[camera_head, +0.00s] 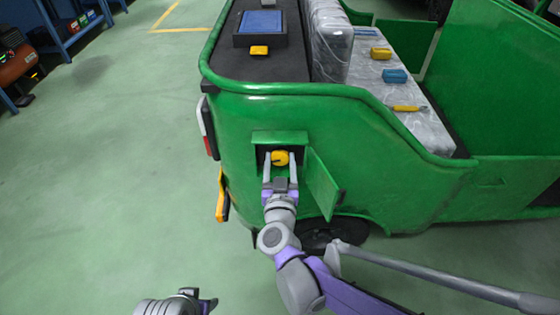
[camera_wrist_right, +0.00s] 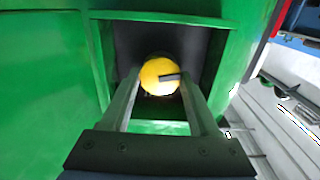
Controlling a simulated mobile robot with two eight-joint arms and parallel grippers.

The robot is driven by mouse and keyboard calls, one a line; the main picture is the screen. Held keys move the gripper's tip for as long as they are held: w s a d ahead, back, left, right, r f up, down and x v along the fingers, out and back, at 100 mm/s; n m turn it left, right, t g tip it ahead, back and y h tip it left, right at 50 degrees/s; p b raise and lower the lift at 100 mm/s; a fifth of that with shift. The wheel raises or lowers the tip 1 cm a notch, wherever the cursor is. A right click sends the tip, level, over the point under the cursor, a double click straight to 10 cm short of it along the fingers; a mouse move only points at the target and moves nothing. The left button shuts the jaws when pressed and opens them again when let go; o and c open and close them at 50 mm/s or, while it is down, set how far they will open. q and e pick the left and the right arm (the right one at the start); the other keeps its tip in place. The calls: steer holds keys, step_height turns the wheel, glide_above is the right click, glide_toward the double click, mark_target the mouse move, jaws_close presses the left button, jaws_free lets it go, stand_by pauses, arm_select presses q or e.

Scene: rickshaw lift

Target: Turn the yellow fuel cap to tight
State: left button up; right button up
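The round yellow fuel cap (camera_head: 280,158) sits in a dark recess in the rickshaw's green rear side. It also shows in the right wrist view (camera_wrist_right: 160,75), with a dark bar-shaped mark on its face. My right gripper (camera_head: 280,163) reaches into the recess with one finger on each side of the cap. Both fingers also show in the right wrist view (camera_wrist_right: 160,88), their tips very close to the cap's sides. I cannot tell whether they touch it. My left gripper (camera_head: 207,301) is low in the head view, away from the rickshaw, and its fingers are unclear.
The green fuel door (camera_head: 322,184) stands open right of the recess. The green rickshaw body (camera_head: 390,180) surrounds it, with a yellow-orange part (camera_head: 222,197) at lower left. A blue shelf (camera_head: 62,22) stands far left. The floor (camera_head: 110,150) left of the rickshaw is clear.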

steer(key=c, duration=0.8)
steer(key=shift+m, duration=0.4)
steer(key=m+p, duration=0.1)
steer(key=m, duration=0.2)
steer(key=shift+m+p, duration=0.35)
steer(key=shift+m, duration=0.05)
steer(key=m+p, duration=0.1)
steer(key=m, duration=0.4)
steer(key=shift+d, duration=0.1)
steer(key=m+p, duration=0.1)
steer(key=m, duration=0.5)
steer(key=shift+f, duration=0.1)
steer(key=m, duration=0.5)
steer(key=shift+f, duration=0.1)
